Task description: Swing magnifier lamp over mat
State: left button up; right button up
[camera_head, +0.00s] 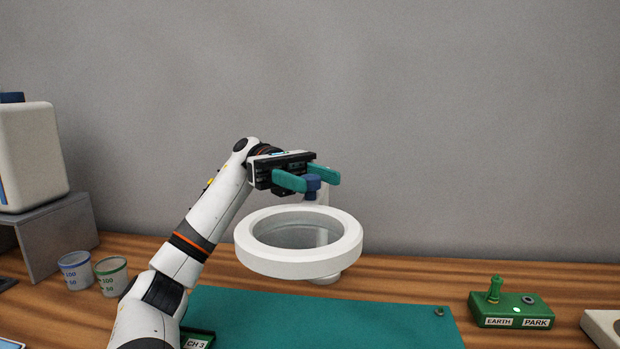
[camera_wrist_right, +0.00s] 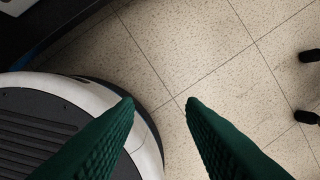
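The magnifier lamp's white ring head (camera_head: 345,248) with its round lens hangs level in the middle of the head view. It stands in front of the grey wall and covers part of the view just past the far edge of the green mat (camera_head: 270,313). A blue knob (camera_head: 313,183) sits on the lamp's upright behind the ring. My left gripper (camera_head: 311,182) has its teal fingers on both sides of this knob and looks closed on it. My right gripper (camera_wrist_right: 160,103) is open and empty over the floor in the right wrist view.
A green block (camera_head: 512,311) labelled EARTH and PARK stands right of the mat. Two cups (camera_head: 76,271) (camera_head: 111,275) and a grey stand (camera_head: 58,235) bearing a white container (camera_head: 35,155) are at left. A CH 3 label (camera_head: 196,343) shows beside my left arm.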

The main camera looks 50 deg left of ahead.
aim_at(305, 176)
pick_arm(q)
jog(key=shift+a, duration=0.3)
jog(key=a+p, duration=0.2)
jog(key=a, duration=0.5)
pick_arm(e)
jog(key=s+f, duration=0.5)
jog(key=f, duration=0.1)
jog(key=shift+d+f+g, duration=0.15)
jog(key=shift+d+g, duration=0.15)
jog(key=shift+d, duration=0.05)
jog(key=shift+s, duration=0.1)
